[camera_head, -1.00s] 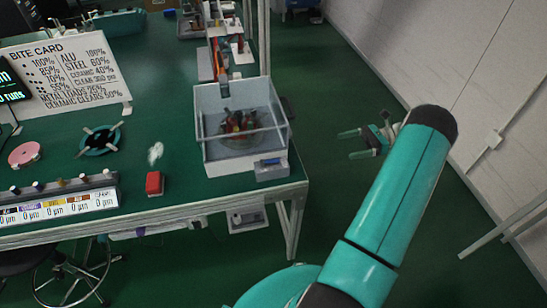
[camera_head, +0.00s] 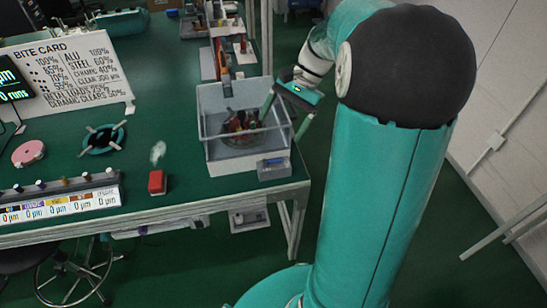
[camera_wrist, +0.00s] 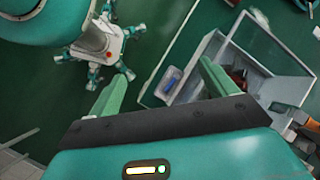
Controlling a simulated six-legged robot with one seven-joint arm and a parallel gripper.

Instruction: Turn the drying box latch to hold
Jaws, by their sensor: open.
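The drying box (camera_head: 222,150) is a clear-walled box with a pale base, near the table's front right corner. A small grey block at its front right corner carries a blue bar, which looks like the latch (camera_head: 272,162). The latch also shows in the wrist view (camera_wrist: 171,83), between my finger lines. My gripper (camera_head: 281,128) is open and empty, at the right side of the box and above the latch. One finger overlaps the box wall in the picture; I cannot tell whether it touches. The latch's marked positions are too small to read.
Several dark and red items (camera_head: 238,122) stand inside the box. A red block (camera_head: 157,182) and a row of labelled knobs (camera_head: 62,198) lie to the left on the green table.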

